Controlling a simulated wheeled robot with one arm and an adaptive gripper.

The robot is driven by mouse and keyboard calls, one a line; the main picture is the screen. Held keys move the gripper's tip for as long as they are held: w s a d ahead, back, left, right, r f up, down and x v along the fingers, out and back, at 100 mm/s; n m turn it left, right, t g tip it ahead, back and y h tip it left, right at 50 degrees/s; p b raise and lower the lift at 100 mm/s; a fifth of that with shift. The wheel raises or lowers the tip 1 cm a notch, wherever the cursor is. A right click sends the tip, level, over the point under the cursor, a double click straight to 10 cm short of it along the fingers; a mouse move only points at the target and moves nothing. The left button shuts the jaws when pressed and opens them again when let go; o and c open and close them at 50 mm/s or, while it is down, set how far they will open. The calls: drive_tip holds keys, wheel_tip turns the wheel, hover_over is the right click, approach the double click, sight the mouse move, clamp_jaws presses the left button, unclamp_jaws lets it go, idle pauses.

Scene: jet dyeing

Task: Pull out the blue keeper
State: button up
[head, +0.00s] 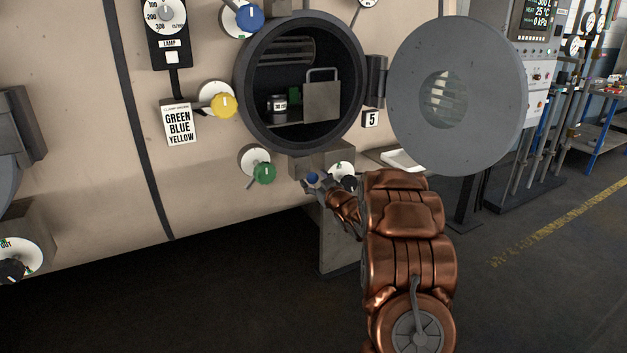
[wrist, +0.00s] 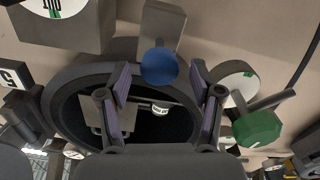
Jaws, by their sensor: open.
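The blue keeper is a round blue knob (head: 313,178) on a grey block (head: 322,160) below the open round port. In the wrist view, which looks upside down, the blue knob (wrist: 158,66) shows centred between the two fingers, in front of the grey block (wrist: 162,25). My gripper (head: 318,186) is at the knob in the head view, its fingers partly hidden by my arm. In the wrist view my gripper (wrist: 160,72) is open, with a gap on each side of the knob. I cannot tell whether the fingertips reach past it.
The round door (head: 460,95) stands open at right. Green (head: 264,173), yellow (head: 223,105) and another blue knob (head: 249,17) surround the port (head: 243,85). A sign (head: 178,124) reads "GREEN BLUE YELLOW". A dial with a black knob (head: 348,182) is close right of my gripper.

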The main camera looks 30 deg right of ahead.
drive_tip(key=s, duration=1)
drive_tip(key=shift+s+a, duration=0.4)
idle(0.4)
drive_tip(key=s+a+f+m+g+h, duration=0.1)
drive_tip(key=s+a+f+g, duration=0.2)
drive_tip(key=s+a+g, duration=0.55)
drive_tip(key=s+a+f+m+g, duration=0.25)
drive_tip(key=s+a+g, duration=0.25)
drive_tip(key=s+a, duration=0.65)
drive_tip(key=s+a+r+n+g+y, duration=0.1)
drive_tip(key=s+a+g, duration=0.4)
drive_tip(key=s, duration=0.8)
drive_tip(key=s+a+n+g+y, duration=0.1)
drive_tip(key=s+a+g+y, duration=0.15)
drive_tip(key=s+a, duration=0.85)
drive_tip(key=d+r+p, duration=0.2)
drive_tip(key=r+p, duration=0.5)
drive_tip(key=r, duration=0.1)
drive_tip(key=s+d+r+t+p, duration=0.1)
drive_tip(key=r+p, duration=0.6)
drive_tip(key=shift+d+r+h, duration=0.35)
drive_tip(key=shift+h, duration=0.1)
